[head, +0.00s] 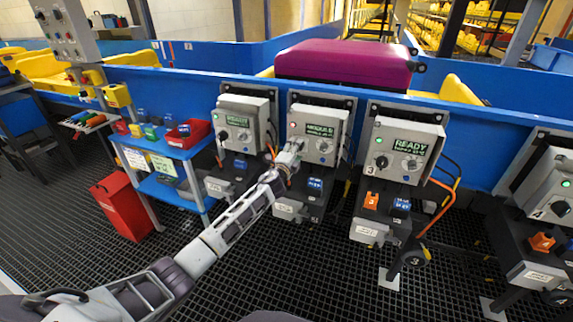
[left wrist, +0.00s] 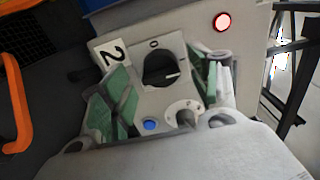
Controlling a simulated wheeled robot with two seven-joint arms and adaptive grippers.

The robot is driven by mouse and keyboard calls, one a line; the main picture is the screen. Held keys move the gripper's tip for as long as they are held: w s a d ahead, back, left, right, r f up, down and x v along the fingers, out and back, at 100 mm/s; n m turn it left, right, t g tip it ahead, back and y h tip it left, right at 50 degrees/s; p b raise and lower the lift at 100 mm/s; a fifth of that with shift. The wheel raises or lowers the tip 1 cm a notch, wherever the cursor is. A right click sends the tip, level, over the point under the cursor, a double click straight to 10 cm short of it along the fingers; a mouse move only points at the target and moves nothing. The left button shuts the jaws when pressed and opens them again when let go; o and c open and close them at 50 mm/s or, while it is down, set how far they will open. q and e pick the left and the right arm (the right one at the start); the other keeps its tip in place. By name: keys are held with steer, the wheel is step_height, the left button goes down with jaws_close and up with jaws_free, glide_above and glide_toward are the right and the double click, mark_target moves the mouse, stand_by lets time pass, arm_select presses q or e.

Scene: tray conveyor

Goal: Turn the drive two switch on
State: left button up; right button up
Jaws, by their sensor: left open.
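The drive two box (head: 318,128) is grey, with a green display and a small lit red lamp, in the middle of the head view. In the left wrist view its plate shows a "2" label (left wrist: 113,53), the round black drive two switch (left wrist: 160,69) with a white mark, a "0" above it, and the lit red lamp (left wrist: 222,22). I cannot tell surely which position the mark indicates. My left gripper (head: 296,147) is at the box front. Its open green-padded fingers (left wrist: 164,88) stand either side of the switch, apart from it. My right gripper is not in view.
A blue button (left wrist: 151,125) and a pale dial (left wrist: 184,112) sit close by the switch. Similar drive boxes stand left (head: 240,122) and right (head: 400,150). A purple case (head: 345,65) lies on the conveyor behind. A blue cart (head: 165,150) stands to the left.

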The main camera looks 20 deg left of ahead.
arm_select(q)
steer(key=s, duration=0.9)
steer(key=shift+s+a, duration=0.15)
steer(key=shift+s, duration=0.2)
steer(key=shift+f, duration=0.1)
stand_by(0.5)
